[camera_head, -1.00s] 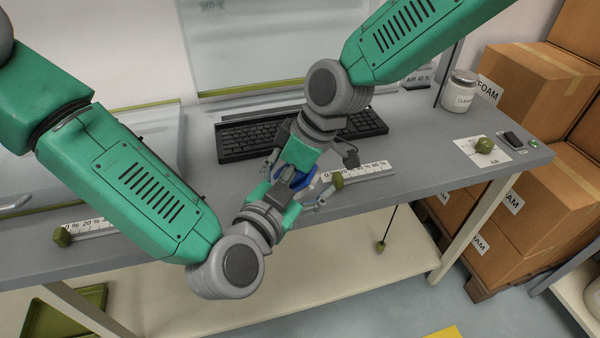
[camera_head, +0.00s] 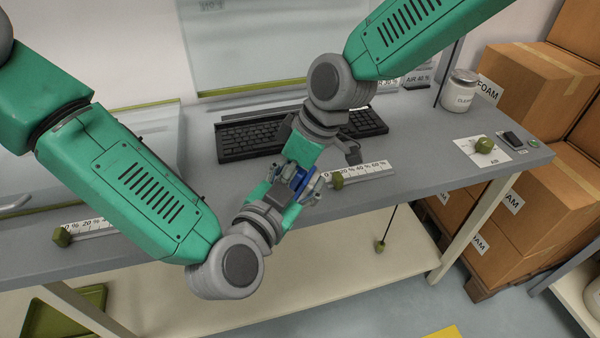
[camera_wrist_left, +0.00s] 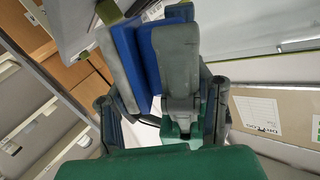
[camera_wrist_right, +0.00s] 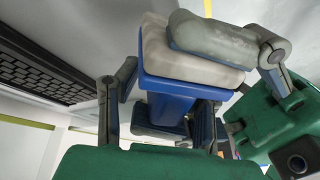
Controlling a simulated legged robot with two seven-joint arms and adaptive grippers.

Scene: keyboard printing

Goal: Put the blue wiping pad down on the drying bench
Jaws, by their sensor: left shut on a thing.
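The blue wiping pad (camera_head: 301,182) is gripped by my left gripper (camera_head: 290,180), above the front edge of the grey bench (camera_head: 420,165). In the left wrist view the pad (camera_wrist_left: 137,52) stands between the fingers of the left gripper (camera_wrist_left: 148,62). My right gripper (camera_head: 325,155) comes down from above, close over the pad, and looks open, with one finger apart to the right. In the right wrist view the pad (camera_wrist_right: 175,97) shows blue with a pale face, close in front of the right gripper (camera_wrist_right: 160,105). Contact between them is unclear.
A black keyboard (camera_head: 250,138) lies behind the grippers. A percentage scale (camera_head: 365,171) with a green knob (camera_head: 337,180) lies just right of the pad. A white jar (camera_head: 460,90) and an air knob (camera_head: 484,145) stand at the right. Cardboard boxes (camera_head: 540,80) are beyond.

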